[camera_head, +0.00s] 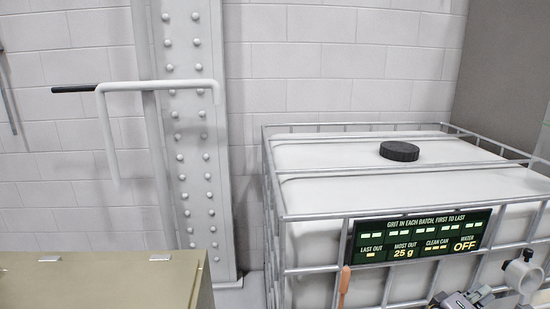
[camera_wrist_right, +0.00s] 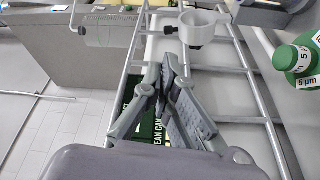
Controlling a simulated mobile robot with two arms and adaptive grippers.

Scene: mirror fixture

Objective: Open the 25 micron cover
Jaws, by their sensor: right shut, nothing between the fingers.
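No cover marked 25 micron can be made out in either view. A green and white container (camera_wrist_right: 297,60) at the right edge of the right wrist view bears a label reading "5 µm"; it is cut off by the frame. My right gripper (camera_wrist_right: 167,68) has its fingertips together with nothing between them, in front of the metal cage rails. It also shows at the bottom right of the head view (camera_head: 468,300), partly cut off, below the sign. My left gripper is not in view.
A caged white tank (camera_head: 330,155) with a black lid (camera_head: 399,151) fills the right. Its green sign (camera_head: 420,238) reads "Most out 25 g". A white ring holder (camera_head: 524,275) sits at the cage front. A beige cabinet (camera_head: 100,283) stands at lower left.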

